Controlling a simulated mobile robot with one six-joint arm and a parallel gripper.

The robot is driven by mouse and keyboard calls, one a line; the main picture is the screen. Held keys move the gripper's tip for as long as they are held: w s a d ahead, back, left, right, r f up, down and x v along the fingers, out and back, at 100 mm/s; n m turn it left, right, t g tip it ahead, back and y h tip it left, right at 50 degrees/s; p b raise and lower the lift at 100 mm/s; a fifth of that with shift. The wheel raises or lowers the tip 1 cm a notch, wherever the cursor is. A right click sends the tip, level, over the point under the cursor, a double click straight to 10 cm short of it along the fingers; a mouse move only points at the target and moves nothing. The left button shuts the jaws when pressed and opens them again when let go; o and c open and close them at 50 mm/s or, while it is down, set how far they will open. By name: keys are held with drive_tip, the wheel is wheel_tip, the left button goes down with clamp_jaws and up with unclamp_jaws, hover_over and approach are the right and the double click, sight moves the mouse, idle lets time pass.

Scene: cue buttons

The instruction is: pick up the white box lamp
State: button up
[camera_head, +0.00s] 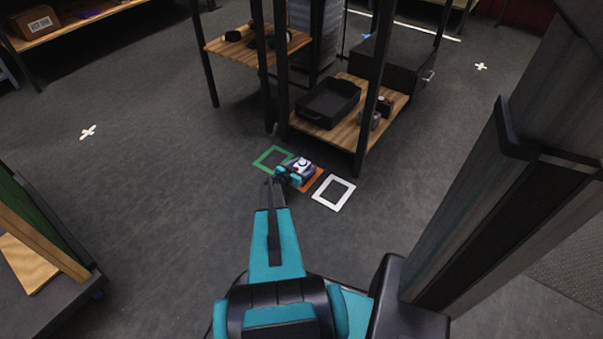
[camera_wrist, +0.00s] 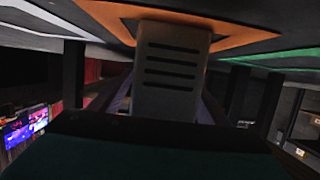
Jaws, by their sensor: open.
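A pale grey-white box with several dark slots, which looks like the white box lamp (camera_wrist: 172,72), stands at the orange floor frame in the wrist view, where the floor shows at the top. My gripper (camera_wrist: 164,98) is open, with a finger to either side of the box; I cannot tell whether they touch it. In the head view my gripper (camera_head: 298,172) is low over the orange frame (camera_head: 314,181) and covers much of that spot, so the box is not clear there.
A green frame (camera_head: 272,157) lies left of the orange one and an empty white frame (camera_head: 333,192) lies right. A wooden shelf with dark posts stands just behind, holding a black tray (camera_head: 328,102) and small boxes. Open grey floor lies to the left.

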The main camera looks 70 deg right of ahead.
sight(305, 161)
drive_tip(key=shift+s+d+f, duration=0.15)
drive_tip(key=shift+d, duration=0.4)
drive_tip(key=c, duration=1.5)
drive_tip(key=shift+r, duration=0.2)
drive_tip(key=shift+r, duration=0.55)
drive_tip(key=shift+a+r+p, duration=0.25)
drive_tip(key=shift+r+p, duration=0.15)
drive_tip(key=shift+r, duration=0.25)
drive_tip(key=shift+a+r+p, duration=0.25)
drive_tip(key=shift+r+p, duration=0.1)
drive_tip(key=shift+r, duration=0.25)
drive_tip(key=shift+s+a+r+p, duration=0.2)
drive_tip(key=shift+a+p, duration=0.2)
drive_tip(key=shift+a, duration=2.1)
drive_tip(key=shift+s+a+r+p, duration=0.15)
drive_tip(key=shift+a+p, duration=0.2)
drive_tip(key=shift+a, duration=2.15)
drive_tip(key=shift+s+a+r+p, duration=0.15)
drive_tip(key=shift+a+p, duration=0.25)
drive_tip(key=shift+a, duration=2.1)
